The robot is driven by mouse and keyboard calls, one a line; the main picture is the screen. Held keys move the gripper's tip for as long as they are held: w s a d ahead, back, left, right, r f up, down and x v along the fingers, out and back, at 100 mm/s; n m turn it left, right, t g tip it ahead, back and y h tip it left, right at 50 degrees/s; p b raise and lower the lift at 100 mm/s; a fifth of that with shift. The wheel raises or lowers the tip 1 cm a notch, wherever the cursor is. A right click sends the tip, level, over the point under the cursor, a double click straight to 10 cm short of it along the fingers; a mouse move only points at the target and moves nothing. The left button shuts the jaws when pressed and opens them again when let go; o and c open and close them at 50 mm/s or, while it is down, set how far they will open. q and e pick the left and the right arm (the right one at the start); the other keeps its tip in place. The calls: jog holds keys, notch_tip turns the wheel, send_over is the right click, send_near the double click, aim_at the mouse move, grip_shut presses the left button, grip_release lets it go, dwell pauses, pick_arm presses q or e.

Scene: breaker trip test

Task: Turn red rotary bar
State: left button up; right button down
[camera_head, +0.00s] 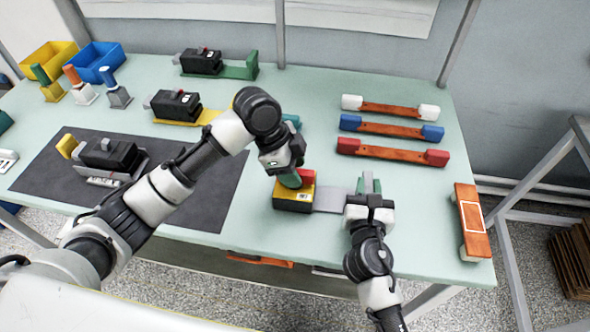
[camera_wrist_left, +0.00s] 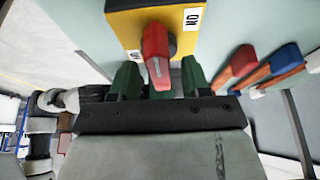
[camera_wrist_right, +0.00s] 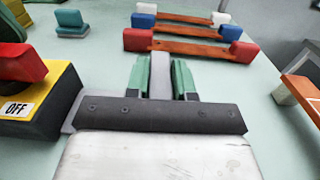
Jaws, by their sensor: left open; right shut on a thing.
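The red rotary bar (camera_wrist_left: 156,55) sits on the yellow top of a switch box (camera_head: 287,202) with a black lower body. The left wrist view shows an "ON" label beside the bar, and the right wrist view shows an "OFF" label (camera_wrist_right: 16,108). My left gripper (camera_head: 291,181) is at the box; in the left wrist view its green fingers (camera_wrist_left: 161,85) are open, one to each side of the bar's near end. I cannot tell whether they touch it. My right gripper (camera_head: 368,187) is shut on the grey plate (camera_head: 330,199) that extends from the box.
White, blue and red-ended bars (camera_head: 392,152) lie behind at the right. An orange piece (camera_head: 470,222) is near the right table edge. Black breakers (camera_head: 110,154) and a dark mat (camera_head: 60,170) are at the left. Bare table lies right of my right gripper.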

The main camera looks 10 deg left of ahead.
pick_arm(q)
jog(key=shift+d+f, duration=0.2)
jog(key=shift+f, duration=0.35)
grip_shut()
